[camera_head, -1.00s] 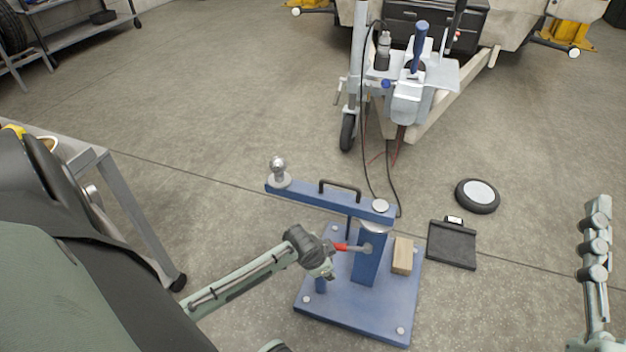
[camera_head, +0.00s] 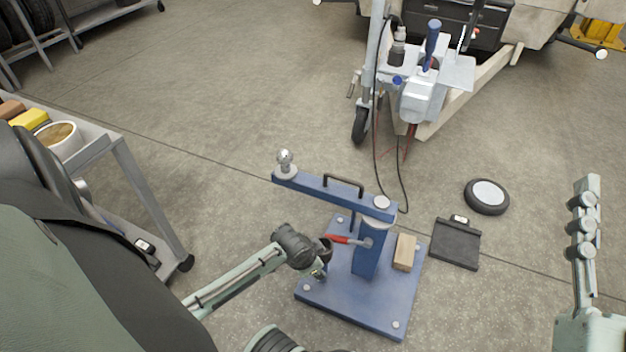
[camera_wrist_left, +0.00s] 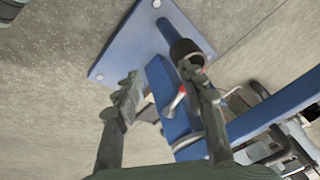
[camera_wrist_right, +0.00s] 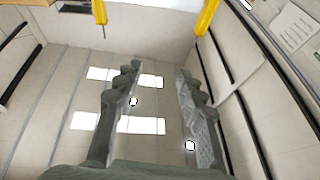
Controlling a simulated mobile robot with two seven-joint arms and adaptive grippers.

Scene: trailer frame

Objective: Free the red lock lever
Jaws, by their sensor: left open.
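The red lock lever (camera_head: 337,239) sticks out to the left from the post of the blue stand (camera_head: 367,262). It also shows in the left wrist view (camera_wrist_left: 178,99), close beside the right-hand finger. My left gripper (camera_head: 322,262) is open at the lever's outer end, just left of the post and above the base plate. In the left wrist view its fingers (camera_wrist_left: 160,82) are spread apart, with no grip on the lever; I cannot tell whether one touches it. My right gripper (camera_wrist_right: 158,88) is open and empty, pointing up towards the ceiling.
The stand's swing arm (camera_head: 335,192) has a ball and a handle. A wooden block (camera_head: 404,253) sits on the base plate. A black flat pad (camera_head: 455,243) and a wheel (camera_head: 487,195) lie to the right. A cart (camera_head: 130,180) stands left, a trailer coupling (camera_head: 425,85) behind.

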